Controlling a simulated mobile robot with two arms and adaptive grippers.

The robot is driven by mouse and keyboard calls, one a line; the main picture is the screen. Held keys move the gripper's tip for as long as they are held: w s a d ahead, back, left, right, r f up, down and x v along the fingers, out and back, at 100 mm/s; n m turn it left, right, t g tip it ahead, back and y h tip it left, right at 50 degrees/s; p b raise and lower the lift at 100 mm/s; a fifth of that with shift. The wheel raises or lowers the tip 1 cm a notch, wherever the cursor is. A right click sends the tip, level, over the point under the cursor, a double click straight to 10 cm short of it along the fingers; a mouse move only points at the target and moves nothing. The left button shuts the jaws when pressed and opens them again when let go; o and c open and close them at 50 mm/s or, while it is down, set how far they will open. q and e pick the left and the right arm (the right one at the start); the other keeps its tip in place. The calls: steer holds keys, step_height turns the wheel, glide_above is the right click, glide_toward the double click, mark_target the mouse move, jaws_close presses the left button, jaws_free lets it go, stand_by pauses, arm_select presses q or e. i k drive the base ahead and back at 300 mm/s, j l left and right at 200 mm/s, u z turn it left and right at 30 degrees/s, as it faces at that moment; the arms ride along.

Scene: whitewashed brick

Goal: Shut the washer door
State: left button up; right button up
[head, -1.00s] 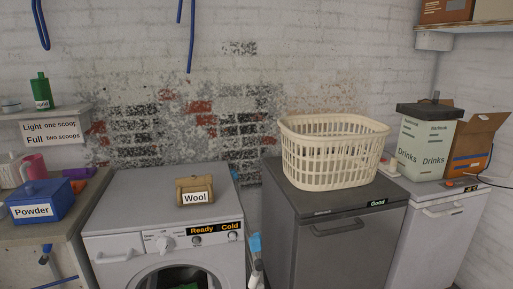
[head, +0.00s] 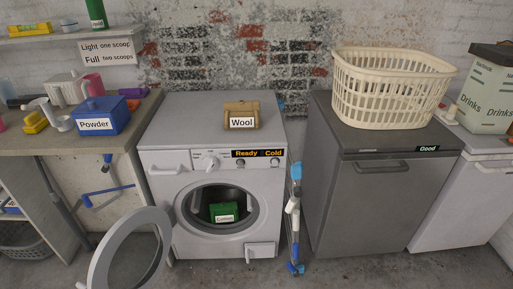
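The white washer (head: 160,193) stands in the middle of the head view. Its round door (head: 98,262) is swung wide open to the left, showing a grey ring frame. Inside the drum opening lies a green box (head: 223,206) with a white label, its text too small to read surely. The washer's panel reads "Ready" and "Cold". A tan box labelled "Wool" (head: 240,107) sits on top of the washer. Neither of my grippers shows in the head view.
A worktop at left holds a blue "Powder" box (head: 100,108), a pink jug and several small items. A blue-and-white stick-like tool (head: 294,220) stands between the washer and the grey "Good" appliance (head: 365,205). A cream basket (head: 390,95) sits on that appliance. Floor shows in front.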

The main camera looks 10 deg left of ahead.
mark_target(133, 254)
steer(key=j+z, duration=0.15)
steer(key=j, duration=0.45)
steer(key=j+z, duration=0.1)
steer(key=j, duration=0.5)
steer(key=k+j+z, duration=0.15)
steer(key=j, duration=0.45)
steer(key=j+z, duration=0.15)
steer(key=j, duration=0.45)
steer(key=k+j+z, duration=0.1)
steer(key=j, duration=0.45)
steer(key=k+j+z, duration=0.15)
steer(key=j, duration=0.45)
steer(key=k+j+z, duration=0.1)
steer(key=k+j, duration=0.15)
steer(key=j, duration=0.3)
steer(key=k+j+z, duration=0.15)
steer(key=j, duration=0.35)
